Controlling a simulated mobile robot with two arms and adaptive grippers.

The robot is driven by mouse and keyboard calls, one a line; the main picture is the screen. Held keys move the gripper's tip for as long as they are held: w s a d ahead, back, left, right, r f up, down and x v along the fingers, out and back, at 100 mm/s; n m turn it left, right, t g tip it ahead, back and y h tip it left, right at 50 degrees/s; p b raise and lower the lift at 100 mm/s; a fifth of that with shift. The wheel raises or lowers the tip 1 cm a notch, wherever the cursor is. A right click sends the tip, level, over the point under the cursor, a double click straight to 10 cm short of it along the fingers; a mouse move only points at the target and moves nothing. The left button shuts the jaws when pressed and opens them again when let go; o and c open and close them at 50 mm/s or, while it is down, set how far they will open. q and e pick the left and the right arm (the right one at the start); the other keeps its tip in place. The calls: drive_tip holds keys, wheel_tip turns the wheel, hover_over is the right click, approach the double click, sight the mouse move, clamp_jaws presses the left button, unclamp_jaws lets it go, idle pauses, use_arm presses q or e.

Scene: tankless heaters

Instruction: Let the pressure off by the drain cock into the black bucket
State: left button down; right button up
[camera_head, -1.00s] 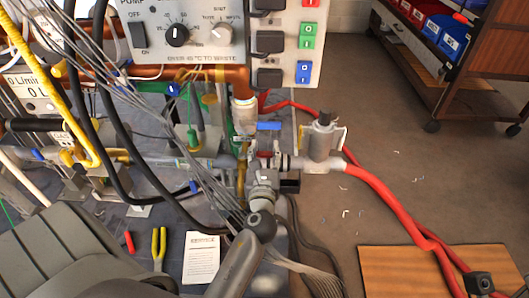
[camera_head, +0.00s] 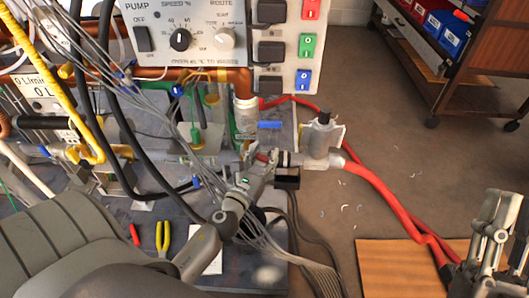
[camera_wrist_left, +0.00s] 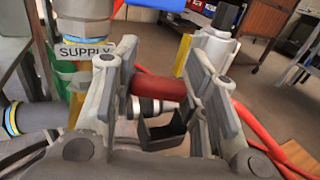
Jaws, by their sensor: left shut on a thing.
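My left gripper (camera_head: 266,166) reaches in from the lower left and is shut on the drain cock's red handle (camera_wrist_left: 160,88), which lies crosswise between the finger pads in the left wrist view. In the head view the fingers mostly hide this handle. A small black open-topped vessel (camera_head: 287,179), which looks like the bucket, is just below and right of the fingertips; its dark rim also shows in the left wrist view (camera_wrist_left: 163,138). No water is visible. My right gripper (camera_head: 497,225) is at the lower right, away from the pipework; its finger gap is unclear.
A grey valve body (camera_head: 323,140) and red hose (camera_head: 375,190) lie right of the handle. The pump panel (camera_head: 190,35) is above, with loose grey cables (camera_head: 170,100) across the left. Pliers (camera_head: 162,238) lie on the bench. Floor is open toward the cart (camera_head: 450,60).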

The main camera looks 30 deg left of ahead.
sight(263, 157)
use_arm(q)
drive_tip(key=shift+r+h, duration=0.1)
drive_tip(key=shift+h, duration=0.2)
drive_tip(key=c, duration=0.8)
unclamp_jaws()
drive_tip(key=shift+r, duration=4.95)
